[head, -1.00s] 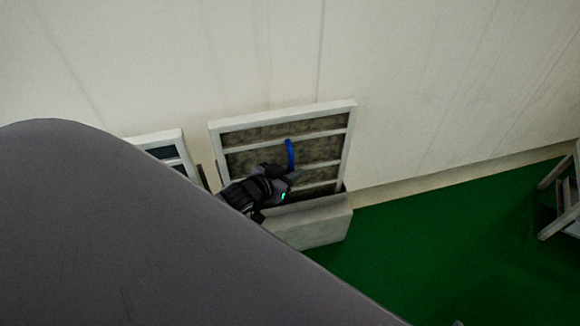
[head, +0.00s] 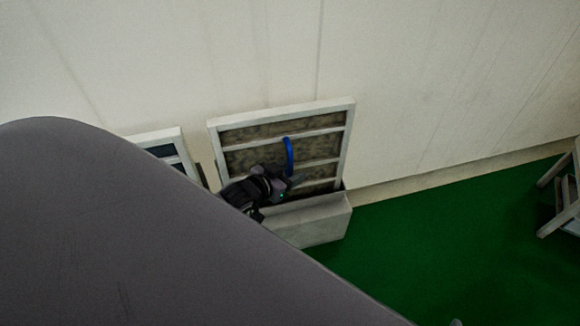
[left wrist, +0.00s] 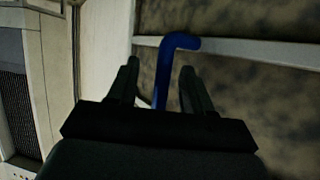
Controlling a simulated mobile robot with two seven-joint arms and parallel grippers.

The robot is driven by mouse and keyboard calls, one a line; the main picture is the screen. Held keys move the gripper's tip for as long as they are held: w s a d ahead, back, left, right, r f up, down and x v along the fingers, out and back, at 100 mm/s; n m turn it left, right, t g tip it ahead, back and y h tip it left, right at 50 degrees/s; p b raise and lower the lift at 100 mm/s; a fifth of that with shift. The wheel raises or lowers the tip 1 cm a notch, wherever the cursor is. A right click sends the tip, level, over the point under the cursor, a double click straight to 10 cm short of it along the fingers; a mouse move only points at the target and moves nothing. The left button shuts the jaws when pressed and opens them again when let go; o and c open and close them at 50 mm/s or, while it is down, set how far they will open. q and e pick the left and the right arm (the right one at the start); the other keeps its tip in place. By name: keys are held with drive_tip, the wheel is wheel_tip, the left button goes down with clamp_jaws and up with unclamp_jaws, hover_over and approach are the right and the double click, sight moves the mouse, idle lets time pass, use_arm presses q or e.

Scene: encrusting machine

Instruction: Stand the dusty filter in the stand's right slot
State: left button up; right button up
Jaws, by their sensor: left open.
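The dusty filter (head: 250,158) is a pale frame with cross bars and mottled brown mesh. It stands almost upright, its lower edge inside the right part of the pale stand (head: 318,219) against the wall. A blue handle (head: 289,152) is on its face; the handle also shows in the left wrist view (left wrist: 163,75). My left gripper (head: 291,184) is in front of the filter, by the handle's lower part. In the left wrist view its fingers (left wrist: 160,88) are open, one on each side of the handle, apart from it. My right gripper is not in view.
Another pale-framed filter with dark mesh (head: 163,151) stands to the left, partly hidden by my large grey body part. A pale wall (head: 430,80) rises behind. Green floor (head: 430,240) is clear to the right, up to a grey framed object (head: 560,195).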

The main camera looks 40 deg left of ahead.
use_arm(q)
drive_tip(key=shift+f, duration=0.1)
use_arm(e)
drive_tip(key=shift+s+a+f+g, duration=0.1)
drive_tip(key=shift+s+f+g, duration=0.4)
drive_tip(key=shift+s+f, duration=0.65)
use_arm(q)
drive_tip(key=shift+s+r+p, duration=0.35)
drive_tip(key=shift+r+p, duration=0.05)
drive_tip(key=shift+r, duration=0.1)
drive_tip(key=p+v, duration=0.2)
drive_tip(key=v, duration=0.3)
drive_tip(key=shift+s+f, duration=0.1)
drive_tip(key=shift+s+a, duration=0.1)
drive_tip(key=shift+s, duration=0.45)
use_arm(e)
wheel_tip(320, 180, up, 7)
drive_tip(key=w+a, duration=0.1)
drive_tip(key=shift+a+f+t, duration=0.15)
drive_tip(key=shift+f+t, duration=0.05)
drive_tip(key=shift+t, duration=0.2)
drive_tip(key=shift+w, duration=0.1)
